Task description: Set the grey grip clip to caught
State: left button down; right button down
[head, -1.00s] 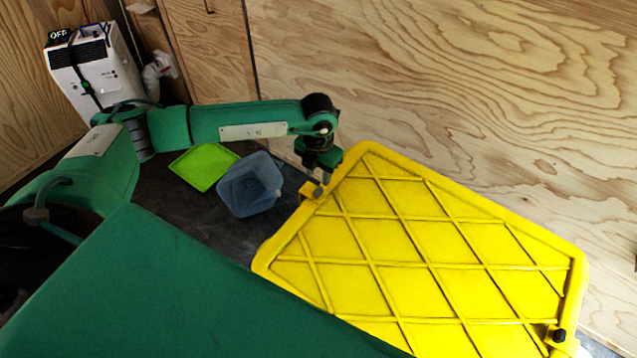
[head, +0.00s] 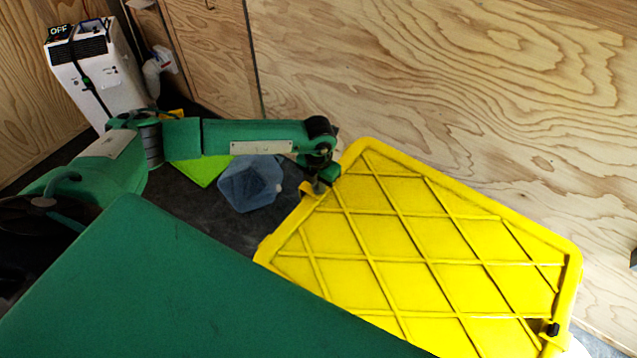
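A large yellow ribbed panel (head: 415,235) fills the lower right of the head view. At its upper left edge is a small yellow bracket (head: 306,191) with a small grey piece (head: 319,187), which may be the grey grip clip. My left gripper (head: 323,178) points down at this piece and partly covers it. I cannot tell whether its fingers touch or hold it, or how the clip is set. A similar dark clip (head: 552,330) sits at the panel's lower right corner. My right gripper is not in view.
A blue bin (head: 250,185) and a lime green tray (head: 200,171) are on the dark floor left of the panel. A white unit with an "OFF" display (head: 100,75) stands at the upper left. Plywood walls (head: 440,65) close off the back.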

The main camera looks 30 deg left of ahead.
pick_arm(q)
jog(key=shift+d, duration=0.1)
jog(key=shift+s+d+f+b, duration=0.15)
jog(key=shift+d+b, duration=0.35)
jog(key=shift+d, duration=0.75)
jog(key=shift+r, duration=0.2)
jog(key=c, duration=1.4)
grip_release()
jog(key=shift+r, duration=0.1)
